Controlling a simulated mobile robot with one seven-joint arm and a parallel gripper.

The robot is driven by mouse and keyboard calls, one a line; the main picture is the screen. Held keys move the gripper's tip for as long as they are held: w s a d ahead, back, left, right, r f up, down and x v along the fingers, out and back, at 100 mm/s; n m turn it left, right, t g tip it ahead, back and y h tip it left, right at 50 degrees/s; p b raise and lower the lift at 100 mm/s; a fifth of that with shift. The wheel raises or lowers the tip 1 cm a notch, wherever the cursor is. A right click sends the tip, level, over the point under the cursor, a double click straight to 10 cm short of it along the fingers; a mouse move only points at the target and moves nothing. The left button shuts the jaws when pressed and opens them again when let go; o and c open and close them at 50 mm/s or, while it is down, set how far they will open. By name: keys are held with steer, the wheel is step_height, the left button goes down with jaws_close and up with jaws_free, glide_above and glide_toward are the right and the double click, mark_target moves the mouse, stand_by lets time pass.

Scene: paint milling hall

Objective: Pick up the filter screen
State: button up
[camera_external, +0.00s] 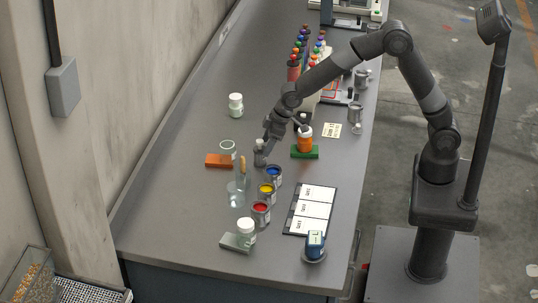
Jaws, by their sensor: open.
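I cannot make out the filter screen for certain. A small round pale piece with a greenish rim (227,147) lies behind an orange block (216,160) on the grey bench and may be it. My gripper (261,156) is low over the middle of the bench, to the right of that round piece and apart from it. It is open, but its fingers are small in this view, and I cannot tell whether anything stands between them.
Blue (274,175), yellow (267,191) and red (261,212) paint cans and a glass beaker (236,195) stand in front of my gripper. An orange container (305,141) on a green block stands to its right. The bench (190,215) is clear at front left.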

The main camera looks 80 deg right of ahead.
mark_target(263, 148)
steer(key=shift+w+x, duration=0.2)
steer(key=shift+x, duration=2.45)
steer(key=shift+a+r, duration=0.15)
steer(key=shift+c, duration=0.3)
steer(key=c, duration=1.1)
steer(key=shift+r, duration=0.1)
steer(key=shift+c, duration=0.2)
